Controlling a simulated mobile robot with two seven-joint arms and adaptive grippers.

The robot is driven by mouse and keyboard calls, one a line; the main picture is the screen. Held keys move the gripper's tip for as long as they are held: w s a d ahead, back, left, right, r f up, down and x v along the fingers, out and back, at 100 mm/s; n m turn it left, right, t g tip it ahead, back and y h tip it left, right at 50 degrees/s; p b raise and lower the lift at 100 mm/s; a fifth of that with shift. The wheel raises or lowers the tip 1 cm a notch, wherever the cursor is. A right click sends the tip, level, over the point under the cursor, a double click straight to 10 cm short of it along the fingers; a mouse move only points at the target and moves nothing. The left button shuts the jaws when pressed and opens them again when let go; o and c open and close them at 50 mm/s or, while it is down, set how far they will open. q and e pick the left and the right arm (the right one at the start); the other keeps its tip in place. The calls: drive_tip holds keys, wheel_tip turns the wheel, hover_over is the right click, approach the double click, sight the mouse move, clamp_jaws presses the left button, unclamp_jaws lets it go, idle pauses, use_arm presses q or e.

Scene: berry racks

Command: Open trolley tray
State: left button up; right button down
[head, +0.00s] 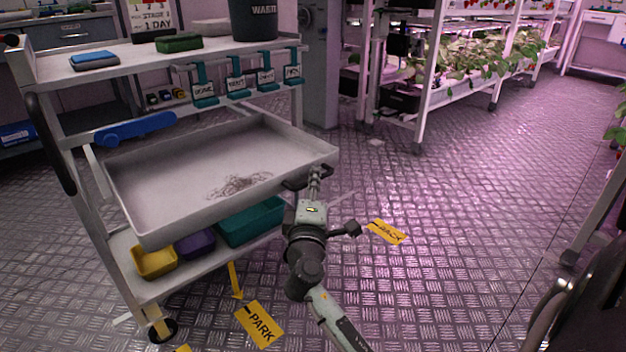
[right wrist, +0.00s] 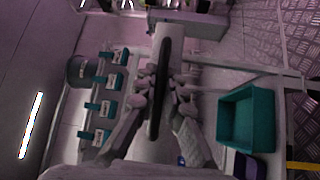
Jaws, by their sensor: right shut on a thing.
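The trolley (head: 215,45) stands at the left in the head view. Its wide, shallow grey tray (head: 170,165) sticks out from the middle level toward me, over the lower shelf. A dark, root-like patch lies on the tray floor. My right gripper (head: 314,176) is at the tray's front right edge, shut on the dark handle (head: 294,182). In the right wrist view the handle (right wrist: 164,75) is a long black bar between the fingers of my right gripper (right wrist: 163,92). My left gripper is not in view.
The lower shelf holds a teal bin (head: 250,222), a purple bin (head: 195,245) and a yellow bin (head: 155,262). A dark waste bin (head: 254,20) stands on top. Yellow floor markers (head: 259,324) lie in front. Plant racks (head: 430,100) stand behind; the floor between is clear.

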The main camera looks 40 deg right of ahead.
drive_tip(key=c, duration=1.9)
unclamp_jaws()
drive_tip(key=shift+a, duration=0.1)
drive_tip(key=v, duration=1.2)
